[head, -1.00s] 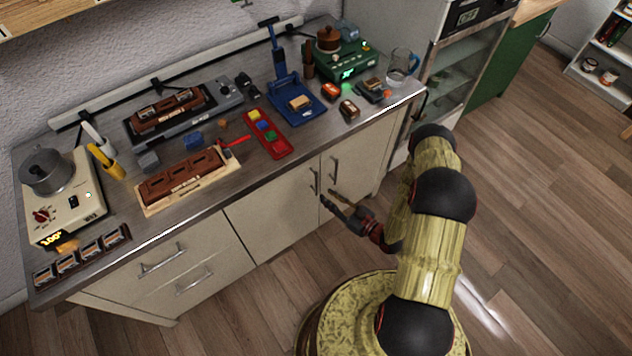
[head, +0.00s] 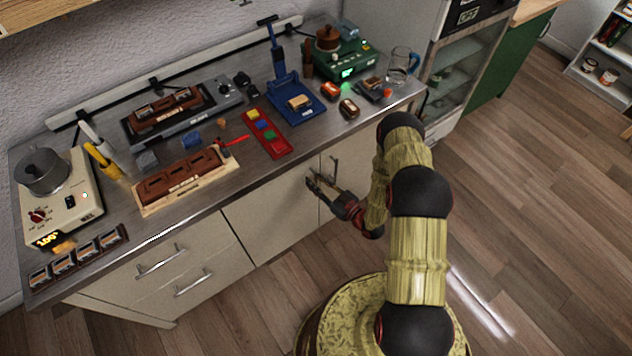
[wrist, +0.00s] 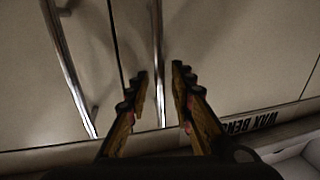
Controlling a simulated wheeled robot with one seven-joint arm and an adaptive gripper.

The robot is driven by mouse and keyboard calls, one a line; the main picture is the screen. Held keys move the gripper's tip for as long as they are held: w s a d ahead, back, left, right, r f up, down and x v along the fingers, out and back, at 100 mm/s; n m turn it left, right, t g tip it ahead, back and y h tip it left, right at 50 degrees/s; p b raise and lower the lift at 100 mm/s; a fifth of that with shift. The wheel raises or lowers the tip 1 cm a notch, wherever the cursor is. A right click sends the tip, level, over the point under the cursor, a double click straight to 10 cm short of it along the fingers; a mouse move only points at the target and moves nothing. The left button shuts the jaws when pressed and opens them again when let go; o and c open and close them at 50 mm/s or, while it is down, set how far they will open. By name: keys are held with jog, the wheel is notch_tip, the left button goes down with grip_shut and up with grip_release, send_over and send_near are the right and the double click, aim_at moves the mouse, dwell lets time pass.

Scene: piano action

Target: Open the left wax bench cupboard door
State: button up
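The left cupboard door (head: 265,215) is a cream panel under the worktop, and it is shut. Its upright metal handle is near its right edge, mostly covered by my gripper (head: 312,180) in the head view. In the wrist view, a bar handle (wrist: 157,45) stands between the two fingers of my gripper (wrist: 160,80). The fingers are open, with a visible gap on either side of the bar. The second door's handle (head: 335,168) is just to the right, and it shows at the left in the wrist view (wrist: 68,60).
Drawers with bar handles (head: 162,262) are left of the door. The worktop (head: 240,180) above holds a red tray (head: 268,134), moulds and a hotplate. A glass-fronted cabinet (head: 455,85) stands to the right. The wooden floor before the door is partly clear.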

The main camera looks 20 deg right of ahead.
grip_shut()
dwell(0.8)
